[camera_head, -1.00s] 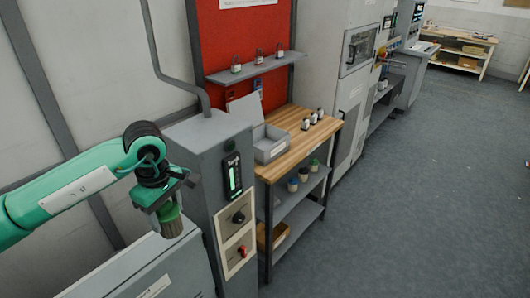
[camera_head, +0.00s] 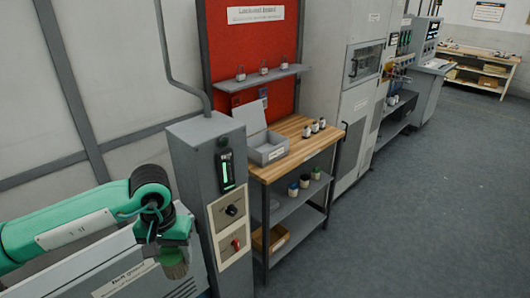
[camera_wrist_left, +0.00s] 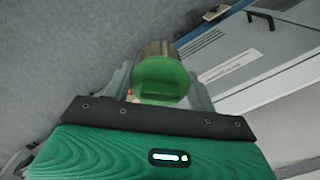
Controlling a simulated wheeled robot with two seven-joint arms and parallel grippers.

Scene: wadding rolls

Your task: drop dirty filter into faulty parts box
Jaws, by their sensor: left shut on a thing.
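My left gripper (camera_head: 172,246) is shut on the dirty filter (camera_head: 174,268), a short cylinder with a green cap and a brownish body. In the head view it hangs at the lower left, in front of the grey cabinet. In the left wrist view the filter (camera_wrist_left: 160,80) sits between the fingers, green end toward the camera. An open grey box (camera_head: 268,151) with a raised lid and a small label stands on the wooden-topped bench; its label is too small to read. My right gripper is not in view.
A grey control cabinet (camera_head: 193,150) with knobs stands between my left gripper and the bench (camera_head: 310,141). A cardboard box (camera_head: 272,239) sits low. Open floor (camera_head: 420,200) lies right.

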